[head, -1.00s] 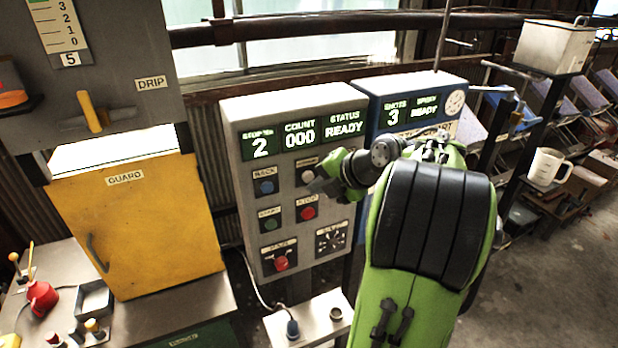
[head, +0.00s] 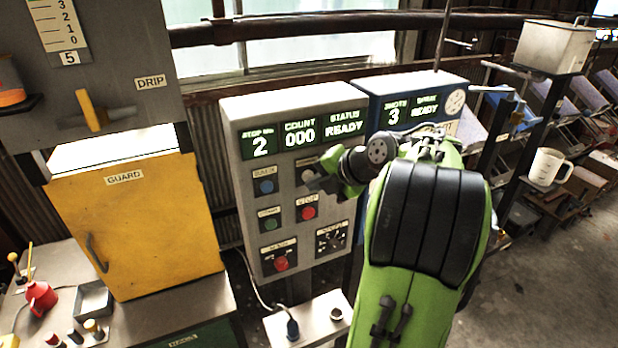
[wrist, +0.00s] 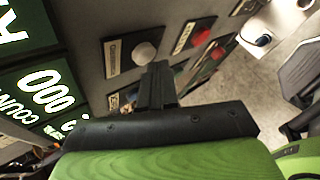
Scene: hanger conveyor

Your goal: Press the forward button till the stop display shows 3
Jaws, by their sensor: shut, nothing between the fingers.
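The grey control panel (head: 236,200) has a green stop display (head: 260,146) that reads 2. The count display (head: 300,134) reads 000 and the status display (head: 344,124) reads READY. The forward button (head: 308,174) is pale, at the top right of the button group, and partly hidden by my gripper. In the wrist view the pale button (wrist: 143,53) shows clearly, just beyond the fingertips. My gripper (head: 318,182) is shut and empty, in front of the panel beside that button. In the wrist view my gripper (wrist: 157,72) shows its dark fingers together; whether they touch the button is unclear.
A blue back button (head: 265,187), a green button (head: 271,224) and a red stop button (head: 308,212) surround the forward button. A red knob (head: 281,263) sits below. A blue panel (head: 376,112) stands right behind my arm. A yellow guard (head: 140,225) is at left.

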